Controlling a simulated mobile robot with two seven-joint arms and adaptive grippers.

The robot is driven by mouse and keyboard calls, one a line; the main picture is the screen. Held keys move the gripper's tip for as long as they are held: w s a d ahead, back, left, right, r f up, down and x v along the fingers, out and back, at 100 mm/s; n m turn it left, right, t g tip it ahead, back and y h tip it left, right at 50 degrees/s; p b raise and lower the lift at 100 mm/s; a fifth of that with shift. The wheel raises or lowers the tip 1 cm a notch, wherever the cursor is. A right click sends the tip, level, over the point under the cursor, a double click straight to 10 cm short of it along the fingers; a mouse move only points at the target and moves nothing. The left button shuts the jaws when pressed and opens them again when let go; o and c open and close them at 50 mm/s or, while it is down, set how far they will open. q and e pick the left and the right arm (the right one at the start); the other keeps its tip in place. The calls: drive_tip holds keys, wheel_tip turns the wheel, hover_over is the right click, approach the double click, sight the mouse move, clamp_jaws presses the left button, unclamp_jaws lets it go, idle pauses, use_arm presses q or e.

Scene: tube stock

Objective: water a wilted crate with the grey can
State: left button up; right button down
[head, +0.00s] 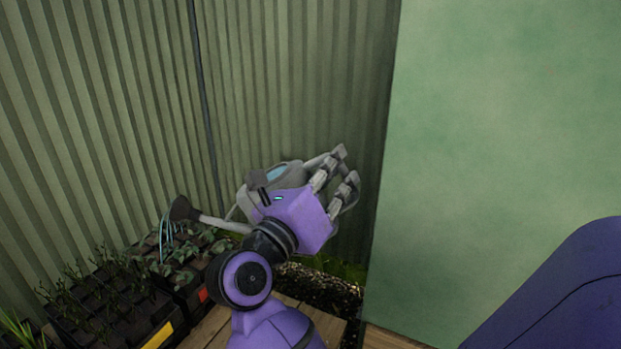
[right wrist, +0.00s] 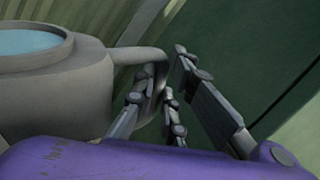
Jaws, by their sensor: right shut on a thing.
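The grey can (head: 243,205) is held up in the head view, tilted with its spout pointing left and down. Thin blue streams of water (head: 166,238) fall from its dark rose (head: 183,208) over a crate with a red label (head: 203,295), whose grey-green leaves look limp. My right gripper (head: 345,166) is shut on the can's handle. In the right wrist view, the fingers (right wrist: 163,78) close around the handle (right wrist: 148,54), and blue water shows in the can's open top (right wrist: 60,75). My left gripper is not in view.
A crate with a yellow label (head: 160,335) and thin dark sprouts stands to the left of the red-labelled one. A bed of dark soil (head: 320,287) lies behind my arm. Ribbed walls (head: 300,80) close the back, and a flat green panel (head: 500,130) stands at right.

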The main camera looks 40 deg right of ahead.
drive_tip(key=shift+w+d+r+g, duration=0.15)
drive_tip(key=shift+d+g, duration=0.15)
drive_tip(key=shift+d, duration=0.15)
use_arm(q)
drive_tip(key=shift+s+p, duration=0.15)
drive_tip(key=shift+p, duration=0.25)
use_arm(e)
drive_tip(key=shift+a+r, duration=0.2)
drive_tip(key=shift+r, duration=0.5)
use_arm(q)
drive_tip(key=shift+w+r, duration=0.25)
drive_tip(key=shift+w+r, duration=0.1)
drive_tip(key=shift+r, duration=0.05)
use_arm(e)
drive_tip(key=shift+a+r, duration=0.1)
drive_tip(key=shift+r, duration=0.15)
idle(0.4)
use_arm(q)
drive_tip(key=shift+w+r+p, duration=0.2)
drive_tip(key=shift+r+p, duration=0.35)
drive_tip(key=shift+p, duration=0.15)
use_arm(e)
drive_tip(key=shift+w+a+r+n+t, duration=0.15)
drive_tip(key=shift+w+r+n+t, duration=0.05)
drive_tip(key=shift+r+n+t, duration=0.25)
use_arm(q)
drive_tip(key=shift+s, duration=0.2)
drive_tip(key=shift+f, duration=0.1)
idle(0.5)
